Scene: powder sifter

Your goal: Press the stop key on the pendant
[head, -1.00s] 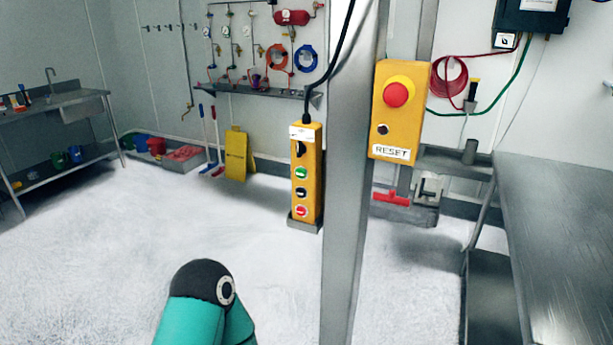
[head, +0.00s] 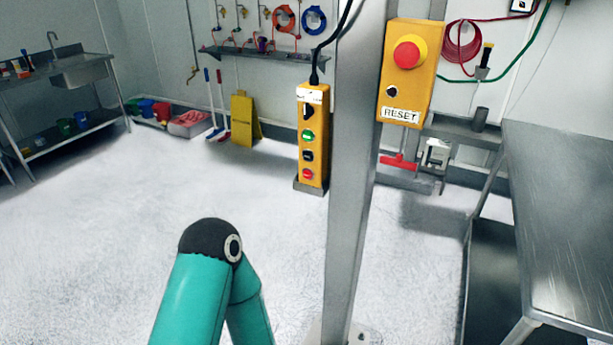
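The yellow pendant (head: 313,140) hangs upright from a black cable, in a grey holder on the left side of the steel post. Its face has a black knob at the top, then a green key (head: 308,135), a black key (head: 307,155) and a red key (head: 307,174) at the bottom. Any lettering by the keys is too small to read. A teal arm of mine (head: 205,290) with a black joint shows at the lower left, well below the pendant and apart from it. Neither gripper shows.
The steel post (head: 355,200) stands beside the pendant. A yellow box (head: 424,90) with a red mushroom button and a RESET label is right of it. A steel table (head: 570,220) fills the right side. The floor to the left is clear.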

